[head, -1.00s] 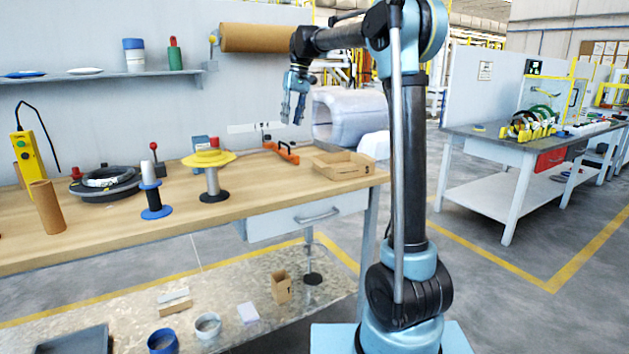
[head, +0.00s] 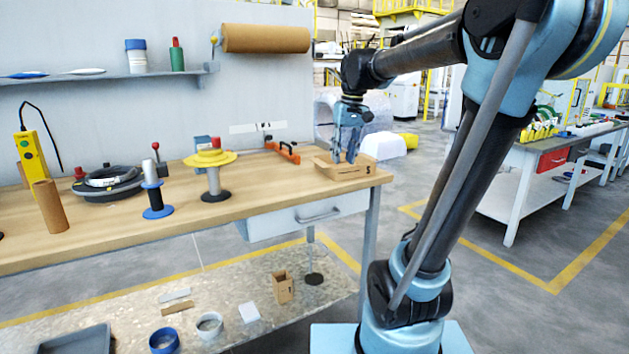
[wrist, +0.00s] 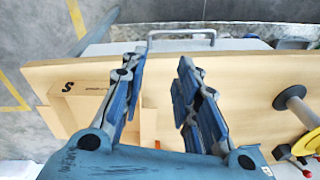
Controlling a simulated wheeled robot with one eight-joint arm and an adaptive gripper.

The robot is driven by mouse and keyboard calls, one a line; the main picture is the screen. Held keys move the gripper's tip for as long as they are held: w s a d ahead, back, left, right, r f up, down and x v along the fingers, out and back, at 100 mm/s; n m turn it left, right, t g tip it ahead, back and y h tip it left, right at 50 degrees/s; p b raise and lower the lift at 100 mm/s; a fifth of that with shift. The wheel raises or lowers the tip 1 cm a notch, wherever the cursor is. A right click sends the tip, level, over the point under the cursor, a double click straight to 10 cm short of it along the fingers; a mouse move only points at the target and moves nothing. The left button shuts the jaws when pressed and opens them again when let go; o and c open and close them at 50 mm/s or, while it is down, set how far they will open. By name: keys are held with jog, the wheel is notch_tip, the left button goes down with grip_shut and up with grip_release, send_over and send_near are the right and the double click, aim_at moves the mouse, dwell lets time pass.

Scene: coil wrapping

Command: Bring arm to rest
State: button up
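My gripper (head: 348,150) is at the right end of the wooden workbench (head: 270,192), just above or in front of a low open cardboard box (head: 347,172). In the wrist view my gripper (wrist: 168,62) has its two blue fingers spread apart with nothing between them. The cardboard box (wrist: 82,108) shows beyond and left of the fingers there, partly hidden by the left finger. I cannot tell whether the fingers touch the box.
A yellow spool (head: 210,160), an orange-handled tool (head: 283,152), a blue spool (head: 153,190) and a black coil (head: 108,182) stand on the bench. A brown roll (head: 265,39) hangs on the wall behind. Open floor (head: 500,290) lies to the right.

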jog(key=s+d+f+m, duration=0.1)
jog(key=s+d+f, duration=0.2)
jog(key=s+f, duration=0.4)
jog(key=s+d+f+m+t, duration=0.1)
jog(key=s+d+f, duration=0.2)
jog(key=s+f, duration=0.4)
jog(key=s+d+f+h, duration=0.1)
jog(key=s+d+f, duration=0.3)
jog(key=s+f, duration=0.3)
notch_tip(320, 180, down, 2)
jog(key=shift+m, duration=0.4)
jog(key=shift+d, duration=0.1)
jog(key=shift+w+f, duration=0.2)
jog(key=shift+w, duration=0.15)
jog(key=shift+o, duration=0.5)
